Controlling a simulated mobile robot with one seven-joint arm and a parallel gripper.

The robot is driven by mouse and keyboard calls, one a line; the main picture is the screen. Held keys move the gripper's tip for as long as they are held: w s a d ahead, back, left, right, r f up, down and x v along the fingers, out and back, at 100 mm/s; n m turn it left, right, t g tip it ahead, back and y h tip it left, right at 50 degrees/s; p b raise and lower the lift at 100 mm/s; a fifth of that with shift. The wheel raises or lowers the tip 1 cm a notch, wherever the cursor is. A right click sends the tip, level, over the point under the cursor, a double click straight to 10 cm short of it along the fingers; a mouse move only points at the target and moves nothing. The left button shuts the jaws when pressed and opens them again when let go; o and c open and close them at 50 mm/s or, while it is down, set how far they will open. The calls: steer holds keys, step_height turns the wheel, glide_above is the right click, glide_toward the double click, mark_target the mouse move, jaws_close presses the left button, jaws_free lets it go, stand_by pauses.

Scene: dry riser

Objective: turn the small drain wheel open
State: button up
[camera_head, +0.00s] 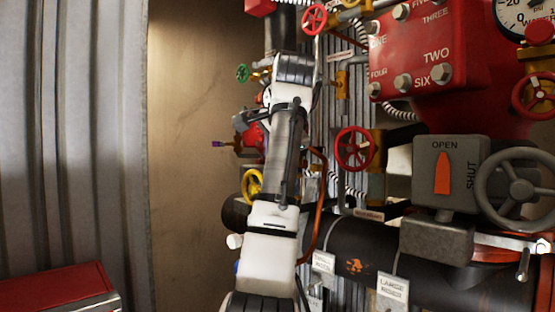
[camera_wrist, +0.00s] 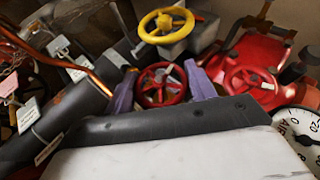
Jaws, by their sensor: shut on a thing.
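A small red handwheel (camera_wrist: 162,85), seemingly the drain wheel, sits in the middle of the wrist view. My gripper (camera_wrist: 163,86) has one purple finger on each side of this wheel and is shut on its rim. The wheel's lower edge is hidden behind the dark gripper body. I cannot read a label on it. In the head view, my arm covers much of the middle, and the fingers' grip on the wheel cannot be made out there.
A yellow wheel (camera_wrist: 166,25) and another red wheel (camera_wrist: 250,86) stand close to the gripper. A white gauge (camera_wrist: 300,128) is at right. In the head view, a black pipe (camera_head: 365,255), an OPEN/SHUT box (camera_head: 425,175) and a grey wheel (camera_head: 520,188) crowd the right; a red box (camera_head: 60,290) is lower left.

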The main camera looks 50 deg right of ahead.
steer(key=shift+f+g, duration=0.1)
steer(key=shift+g, duration=0.7)
steer(key=o, duration=1)
steer(key=shift+t, duration=0.3)
